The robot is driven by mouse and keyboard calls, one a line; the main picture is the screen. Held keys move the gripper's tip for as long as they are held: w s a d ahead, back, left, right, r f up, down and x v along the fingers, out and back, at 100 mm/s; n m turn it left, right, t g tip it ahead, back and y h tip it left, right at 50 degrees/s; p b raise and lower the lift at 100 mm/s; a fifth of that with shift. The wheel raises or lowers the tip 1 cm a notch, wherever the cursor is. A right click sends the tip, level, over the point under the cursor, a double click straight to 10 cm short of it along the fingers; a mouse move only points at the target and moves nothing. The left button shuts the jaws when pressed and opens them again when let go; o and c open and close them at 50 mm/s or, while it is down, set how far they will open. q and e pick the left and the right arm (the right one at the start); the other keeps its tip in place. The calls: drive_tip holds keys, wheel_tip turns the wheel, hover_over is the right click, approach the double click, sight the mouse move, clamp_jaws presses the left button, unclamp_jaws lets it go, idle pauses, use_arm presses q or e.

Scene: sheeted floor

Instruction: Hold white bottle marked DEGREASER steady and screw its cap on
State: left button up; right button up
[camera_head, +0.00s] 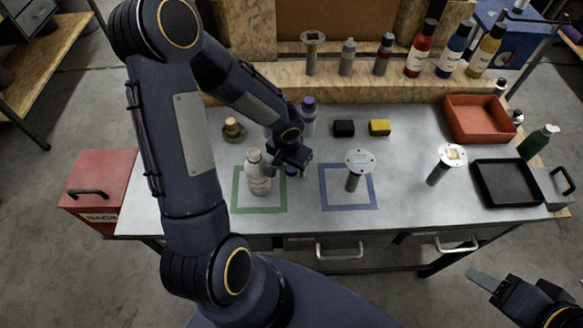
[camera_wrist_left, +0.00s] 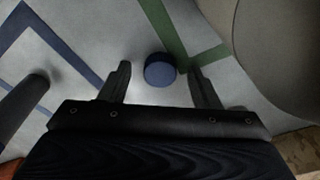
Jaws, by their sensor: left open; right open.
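The white bottle (camera_head: 258,178) stands upright inside the green taped square (camera_head: 262,210), left of my left gripper; its label is too small to read. A large pale rounded surface at the right of the left wrist view looks like this bottle (camera_wrist_left: 285,45). A round dark-blue cap (camera_wrist_left: 160,70) lies on the table beside the green tape. My left gripper (camera_head: 291,168) is open and low over the table, with the cap between its fingertips (camera_wrist_left: 160,72), apparently not clamped. My right gripper (camera_head: 484,281) is open and empty at the lower right, off the table's front edge.
A blue taped square (camera_head: 348,207) holds a post with a round top (camera_head: 359,162). A purple-capped bottle (camera_head: 308,118) stands behind my left gripper. Black (camera_head: 344,128) and yellow (camera_head: 380,127) blocks, a red bin (camera_head: 481,137) and black tray (camera_head: 508,202) are further right.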

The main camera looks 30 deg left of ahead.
use_arm(q)
drive_tip(key=shift+c, duration=0.3)
drive_tip(key=c, duration=1)
drive_tip(key=shift+r, duration=0.5)
drive_tip(key=s+a+r, duration=0.4)
drive_tip(key=a+r, duration=0.8)
drive_tip(key=a, duration=0.1)
drive_tip(key=shift+s+a+b, duration=0.15)
drive_tip(key=shift+s+b, duration=0.05)
drive_tip(key=shift+b, duration=0.2)
